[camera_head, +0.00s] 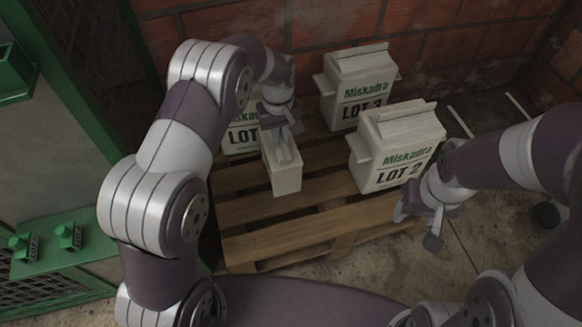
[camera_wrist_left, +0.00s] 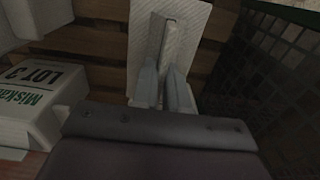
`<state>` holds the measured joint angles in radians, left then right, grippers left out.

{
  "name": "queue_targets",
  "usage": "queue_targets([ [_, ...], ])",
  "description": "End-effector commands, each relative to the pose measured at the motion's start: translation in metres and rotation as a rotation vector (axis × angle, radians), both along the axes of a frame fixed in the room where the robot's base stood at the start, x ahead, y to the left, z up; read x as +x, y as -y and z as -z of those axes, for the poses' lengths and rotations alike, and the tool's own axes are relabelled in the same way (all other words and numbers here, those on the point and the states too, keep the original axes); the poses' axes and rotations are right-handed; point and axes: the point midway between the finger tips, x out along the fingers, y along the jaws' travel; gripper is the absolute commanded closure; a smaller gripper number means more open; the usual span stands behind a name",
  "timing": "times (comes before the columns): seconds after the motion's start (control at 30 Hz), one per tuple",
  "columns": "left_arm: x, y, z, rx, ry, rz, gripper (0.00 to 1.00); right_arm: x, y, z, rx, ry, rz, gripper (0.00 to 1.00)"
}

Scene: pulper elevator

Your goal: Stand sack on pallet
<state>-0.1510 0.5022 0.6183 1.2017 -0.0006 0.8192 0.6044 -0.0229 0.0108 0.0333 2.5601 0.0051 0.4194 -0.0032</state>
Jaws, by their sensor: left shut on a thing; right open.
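A white sack (camera_head: 283,173) is upright at the front left of the wooden pallet (camera_head: 275,232). My left gripper (camera_head: 282,128) is above it with its jaws shut on the sack's top ridge. In the left wrist view the fingers (camera_wrist_left: 166,88) pinch this ridge, and the sack's pale top (camera_wrist_left: 190,25) spreads around them. I cannot tell whether its base touches the slats. My right gripper (camera_head: 425,215) is open and empty, in front of the LOT 2 sack (camera_head: 382,168) near the pallet's right front corner.
Another sack (camera_head: 357,85) stands at the pallet's back, and one (camera_head: 240,138) at the left is partly hidden by my left arm. A brick wall (camera_head: 225,25) closes the back. A green machine (camera_head: 70,215) stands at left. The pallet's front middle slats are bare.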

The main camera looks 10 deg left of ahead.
Motion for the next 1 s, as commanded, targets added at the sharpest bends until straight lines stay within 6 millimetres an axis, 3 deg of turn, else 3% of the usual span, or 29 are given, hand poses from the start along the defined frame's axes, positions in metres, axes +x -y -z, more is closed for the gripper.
queue_targets([
  [0.27, -0.016, -0.016, 0.014, 0.0, 0.0, -0.001, 1.0, 0.0, 0.0, 0.009, 0.0, 0.0, 0.0, 0.45],
  [0.7, -0.073, -0.073, 0.062, 0.0, 0.003, -0.001, 1.0, 0.0, 0.0, 0.037, 0.0, 0.0, 0.0, 0.45],
  [0.9, -0.083, -0.082, 0.071, 0.0, 0.003, 0.002, 1.0, 0.0, 0.0, 0.041, 0.0, 0.0, 0.0, 0.45],
  [1.0, -0.084, -0.082, 0.085, 0.0, 0.001, 0.002, 1.0, 0.0, 0.0, 0.049, 0.0, 0.0, 0.0, 0.45],
])
